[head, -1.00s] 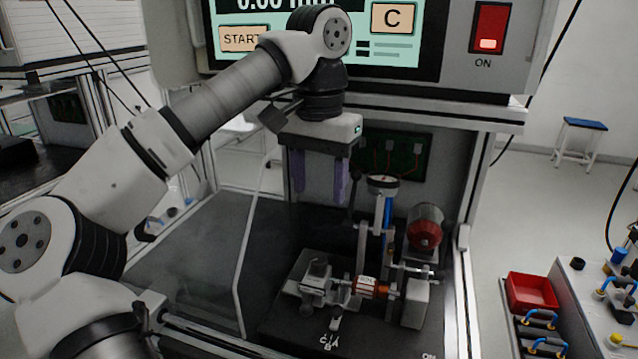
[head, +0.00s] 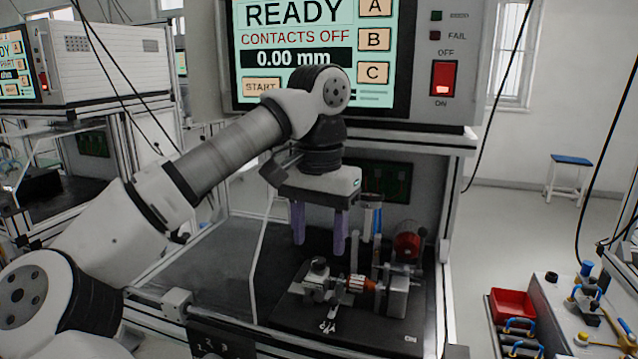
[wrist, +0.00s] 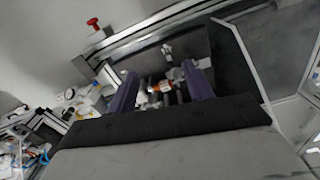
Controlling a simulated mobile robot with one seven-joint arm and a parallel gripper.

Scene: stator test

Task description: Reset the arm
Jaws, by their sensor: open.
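My gripper (head: 318,226) hangs from the folded arm in front of the test station, above its black work surface. Its two purple fingers are apart with nothing between them. They also show in the wrist view (wrist: 160,88). Below and to the right of the fingers is the test fixture (head: 315,282) with an orange-and-white part (head: 357,284) held in it. A red-ended cylinder (head: 408,246) stands behind. The fingers are apart from the fixture, with a gap below them. My arm hides part of the screen's lower left.
A red bin (head: 513,305) and a side bench (head: 575,310) stand at the right. A blue-topped stool (head: 571,160) is behind.

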